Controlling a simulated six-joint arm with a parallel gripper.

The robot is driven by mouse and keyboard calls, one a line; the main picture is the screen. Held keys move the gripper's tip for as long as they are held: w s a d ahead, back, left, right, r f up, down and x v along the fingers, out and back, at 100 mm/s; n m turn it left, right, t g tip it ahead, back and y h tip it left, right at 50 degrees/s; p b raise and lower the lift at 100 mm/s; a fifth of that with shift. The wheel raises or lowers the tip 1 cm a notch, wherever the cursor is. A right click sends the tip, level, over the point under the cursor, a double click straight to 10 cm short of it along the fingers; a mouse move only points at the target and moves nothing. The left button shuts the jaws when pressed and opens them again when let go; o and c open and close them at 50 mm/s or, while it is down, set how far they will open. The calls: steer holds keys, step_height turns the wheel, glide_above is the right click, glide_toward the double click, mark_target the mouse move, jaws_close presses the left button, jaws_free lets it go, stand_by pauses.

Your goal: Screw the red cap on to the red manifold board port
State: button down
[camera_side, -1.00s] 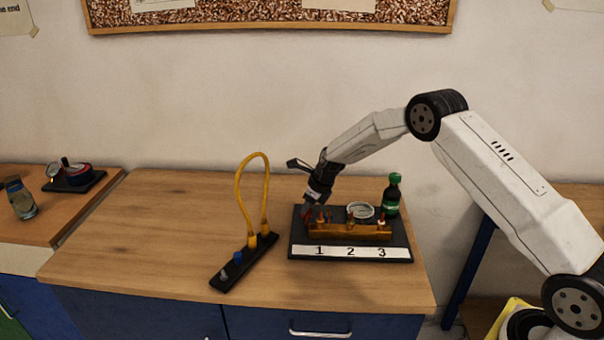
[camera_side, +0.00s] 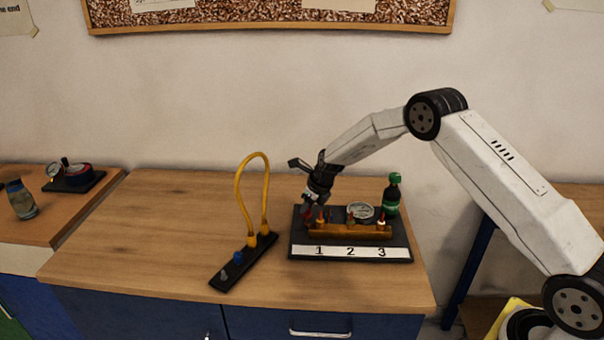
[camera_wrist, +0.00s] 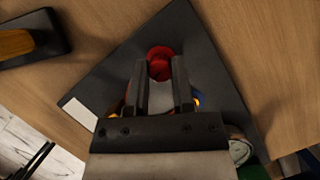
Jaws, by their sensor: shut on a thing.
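My gripper (camera_side: 313,211) is over the left end of the brass manifold (camera_side: 350,232), near the number 1. In the wrist view its two fingers (camera_wrist: 161,72) are shut on the red cap (camera_wrist: 159,53), which sits at the fingertips. In the side view red shows beside the fingers, but I cannot tell cap from port there. The manifold stands on a black board (camera_side: 401,240) with a white strip marked 1, 2 and 3. The red port is not clearly visible, and I cannot tell whether the cap touches it.
A black strip (camera_side: 231,274) with a yellow looped hose (camera_side: 238,195) stands to the left. The table's left side is clear.

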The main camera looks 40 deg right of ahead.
steer(key=shift+d+f+m+h, duration=0.1)
steer(key=shift+m+h, duration=0.5)
steer(key=shift+m, duration=1.1)
steer(key=shift+d+m, duration=0.1)
steer(key=shift+m, duration=0.2)
steer(key=c, duration=0.7)
jaws_free()
steer(key=shift+n, duration=0.8)
steer(key=shift+n+y, duration=0.8)
steer(key=shift+n, duration=0.9)
steer(key=shift+n, duration=0.3)
steer(key=shift+n+g+y, duration=0.6)
steer(key=shift+n+y, duration=0.2)
steer(key=shift+n, duration=1.3)
